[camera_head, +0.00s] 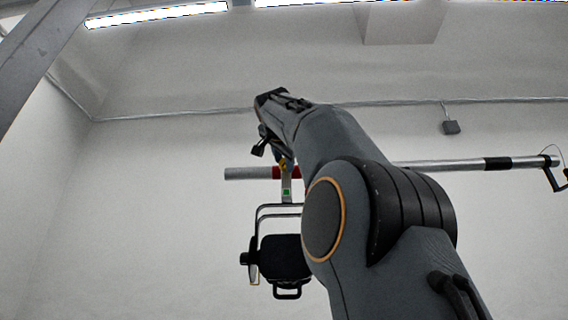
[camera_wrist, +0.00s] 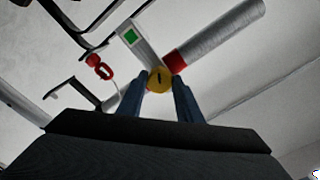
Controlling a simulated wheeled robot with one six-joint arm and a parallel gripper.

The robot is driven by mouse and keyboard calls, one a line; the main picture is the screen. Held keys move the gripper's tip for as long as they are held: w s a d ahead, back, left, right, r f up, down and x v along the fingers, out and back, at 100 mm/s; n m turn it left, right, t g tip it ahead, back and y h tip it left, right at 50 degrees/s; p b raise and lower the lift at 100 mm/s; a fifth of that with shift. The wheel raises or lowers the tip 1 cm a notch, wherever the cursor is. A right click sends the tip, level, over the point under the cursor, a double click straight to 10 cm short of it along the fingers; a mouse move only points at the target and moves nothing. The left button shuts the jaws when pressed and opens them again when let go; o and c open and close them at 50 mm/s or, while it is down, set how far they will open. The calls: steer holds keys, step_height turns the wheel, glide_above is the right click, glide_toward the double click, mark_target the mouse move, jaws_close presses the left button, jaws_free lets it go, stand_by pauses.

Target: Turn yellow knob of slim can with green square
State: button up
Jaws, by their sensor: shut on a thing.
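The yellow knob (camera_wrist: 159,79) sits on the pale clamp in the middle of the wrist view, and a small part of it (camera_head: 283,165) shows in the head view. My gripper (camera_wrist: 160,90) is shut on the knob, with one blue finger on each side. The green square (camera_wrist: 130,37) is on the clamp's flat strap and also shows in the head view (camera_head: 286,192). The black can (camera_head: 285,256) hangs below on its bent yoke (camera_head: 277,206). My arm hides part of its right side in the head view.
The clamp hangs from a grey pipe (camera_head: 245,174) with a red band (camera_wrist: 174,62) beside it. The pipe runs right behind my arm to a black fitting (camera_head: 552,172). A red link (camera_wrist: 100,67) is left of the knob. Open space lies left of the can.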

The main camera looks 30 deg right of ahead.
steer(key=m, duration=0.6)
steer(key=shift+b, duration=0.3)
steer(key=m, duration=0.5)
steer(key=shift+r+m, duration=0.15)
steer(key=shift+m, duration=0.25)
steer(key=m, duration=1)
steer(key=shift+d+r, duration=0.1)
steer(key=shift+r, duration=0.1)
steer(key=shift+f+m, duration=0.15)
steer(key=shift+m, duration=0.35)
steer(key=o, duration=1)
steer(key=shift+s, duration=0.1)
steer(key=shift+o, duration=0.2)
steer(key=b+v, duration=0.3)
steer(key=v, duration=0.4)
steer(key=shift+s+a, duration=0.2)
steer(key=shift+s, duration=0.15)
